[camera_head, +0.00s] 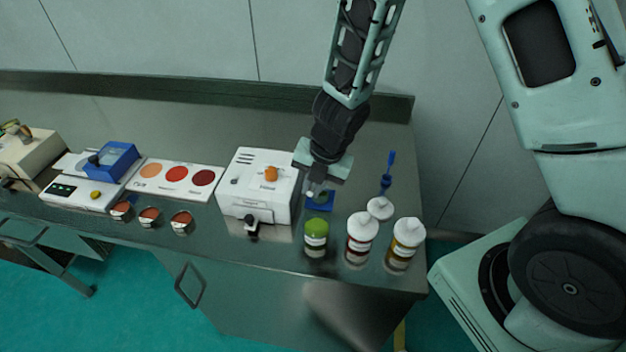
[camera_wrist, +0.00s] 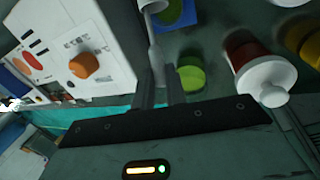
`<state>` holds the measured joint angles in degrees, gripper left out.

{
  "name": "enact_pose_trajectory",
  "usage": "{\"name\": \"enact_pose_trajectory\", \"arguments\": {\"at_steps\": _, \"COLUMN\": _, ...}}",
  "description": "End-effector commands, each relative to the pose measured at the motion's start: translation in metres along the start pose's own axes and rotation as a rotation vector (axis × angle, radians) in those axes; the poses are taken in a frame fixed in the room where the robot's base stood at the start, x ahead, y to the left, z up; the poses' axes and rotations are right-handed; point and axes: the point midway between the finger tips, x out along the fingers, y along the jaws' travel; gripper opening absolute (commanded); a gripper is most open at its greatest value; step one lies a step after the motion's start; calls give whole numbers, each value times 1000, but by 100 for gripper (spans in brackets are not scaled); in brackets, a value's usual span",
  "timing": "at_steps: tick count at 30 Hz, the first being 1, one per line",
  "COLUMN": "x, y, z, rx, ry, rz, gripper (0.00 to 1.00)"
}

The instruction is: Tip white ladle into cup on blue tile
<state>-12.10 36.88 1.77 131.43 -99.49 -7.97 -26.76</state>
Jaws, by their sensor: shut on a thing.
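My gripper (camera_head: 316,188) is low over the table, right of the white boxy machine. It is shut on the white ladle (camera_wrist: 155,50), whose handle runs up between the fingers in the wrist view. The ladle's bowl (camera_wrist: 153,6) is at the top edge of that view, beside the blue tile (camera_wrist: 188,20). In the head view the blue tile (camera_head: 322,208) lies just below the gripper. A green patch shows on the tile in the wrist view; I cannot tell whether it is the cup. The ladle's contents are not visible.
A green-capped jar (camera_head: 316,237) stands in front of the tile. Two white-capped bottles (camera_head: 361,238) (camera_head: 405,244) stand to its right. A blue-handled tool (camera_head: 387,175) stands behind them near a white round piece (camera_head: 380,208). The white machine (camera_head: 257,187) with an orange knob is close on the left.

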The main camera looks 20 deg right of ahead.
Motion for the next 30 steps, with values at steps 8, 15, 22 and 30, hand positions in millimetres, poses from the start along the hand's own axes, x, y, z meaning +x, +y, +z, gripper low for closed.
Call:
{"name": "enact_pose_trajectory", "arguments": {"at_steps": 8, "x": -7, "y": 1, "z": 2, "rx": 12, "ry": 47, "rz": -7, "gripper": 0}}
{"name": "enact_pose_trajectory", "arguments": {"at_steps": 15, "x": -11, "y": 3, "z": 5, "rx": 23, "ry": 86, "rz": -9, "gripper": 0}}
{"name": "enact_pose_trajectory", "arguments": {"at_steps": 22, "x": -14, "y": 4, "z": 7, "rx": 31, "ry": 125, "rz": -13, "gripper": 0}}
{"name": "enact_pose_trajectory", "arguments": {"at_steps": 30, "x": -17, "y": 4, "z": 9, "rx": 41, "ry": 167, "rz": -19, "gripper": 0}}
